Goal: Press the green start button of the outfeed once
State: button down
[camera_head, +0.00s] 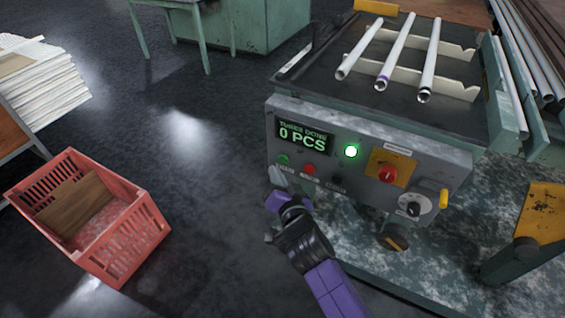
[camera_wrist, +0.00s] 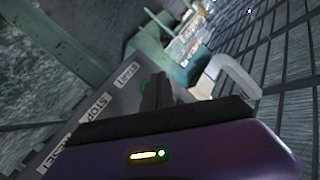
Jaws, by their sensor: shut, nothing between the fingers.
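The green start button (camera_head: 283,160) is on the left of the grey control panel (camera_head: 365,140), under the display. In the wrist view the green button (camera_wrist: 145,86) shows beside my dark fingers, by the START label (camera_wrist: 127,75). My gripper (camera_head: 277,177) is shut and empty, its tips just below the button in the head view. I cannot tell whether the tips touch the panel. The display (camera_head: 303,135) reads 0 PCS. A round green lamp (camera_head: 351,151) is lit to its right.
A red button (camera_head: 309,169) and a dark button (camera_head: 336,180) sit right of the green one. A red knob (camera_head: 387,174) on a yellow plate is further right. A red crate (camera_head: 100,215) stands on the floor at left.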

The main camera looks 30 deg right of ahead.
jog(key=s+a+b, duration=0.2)
jog(key=a, duration=0.1)
jog(key=shift+s, duration=0.1)
dwell(0.9)
